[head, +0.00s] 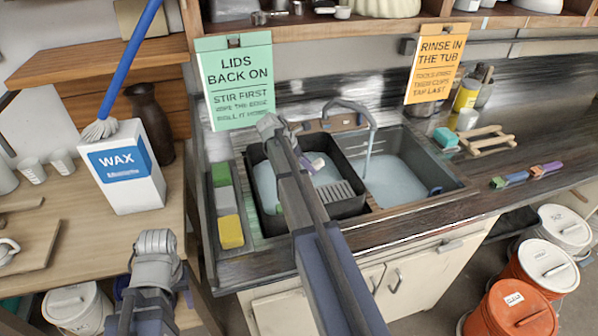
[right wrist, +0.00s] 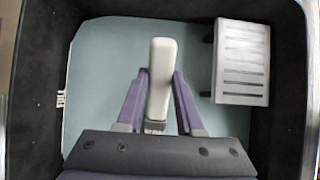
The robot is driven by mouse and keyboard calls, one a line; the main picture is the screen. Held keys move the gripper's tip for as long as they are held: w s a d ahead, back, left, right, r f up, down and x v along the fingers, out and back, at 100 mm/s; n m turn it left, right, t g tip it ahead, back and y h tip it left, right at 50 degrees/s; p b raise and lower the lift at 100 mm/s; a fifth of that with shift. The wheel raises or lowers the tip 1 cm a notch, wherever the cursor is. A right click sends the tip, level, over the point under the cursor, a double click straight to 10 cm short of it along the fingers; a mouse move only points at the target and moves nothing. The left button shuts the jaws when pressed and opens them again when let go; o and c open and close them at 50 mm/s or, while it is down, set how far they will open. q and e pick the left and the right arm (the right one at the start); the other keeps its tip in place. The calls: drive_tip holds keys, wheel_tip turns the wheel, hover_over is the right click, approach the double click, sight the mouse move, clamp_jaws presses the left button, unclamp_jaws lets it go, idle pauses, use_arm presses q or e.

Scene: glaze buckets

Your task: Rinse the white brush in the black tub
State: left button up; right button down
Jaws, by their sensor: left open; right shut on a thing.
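The black tub (head: 352,204) sits in the left part of the sink, with pale blue water and a grey slatted rack inside. In the right wrist view, the tub's dark wall (right wrist: 289,95) surrounds the water. My right gripper (right wrist: 160,100) is over the tub, its purple fingers shut on the white brush (right wrist: 160,65). The brush's long pale body points away from the wrist; its near end is partly hidden. I cannot tell whether it touches the water. In the head view, my arm partly covers the tub. My left gripper (head: 155,245) is open and empty before the left table.
A faucet (head: 350,107) stands behind the tub, with a second water-filled basin (head: 395,180) to the right. A yellow sponge (head: 230,231) lies left of the tub. A WAX box (head: 124,168) stands on the left table. Lidded buckets (head: 515,306) stand at lower right.

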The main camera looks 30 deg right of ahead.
drive_tip(key=shift+r+p, duration=3.55)
drive_tip(key=shift+r, duration=0.4)
drive_tip(key=shift+r, duration=0.1)
wheel_tip(320, 180, up, 7)
drive_tip(key=p, duration=0.7)
drive_tip(key=shift+r, duration=0.15)
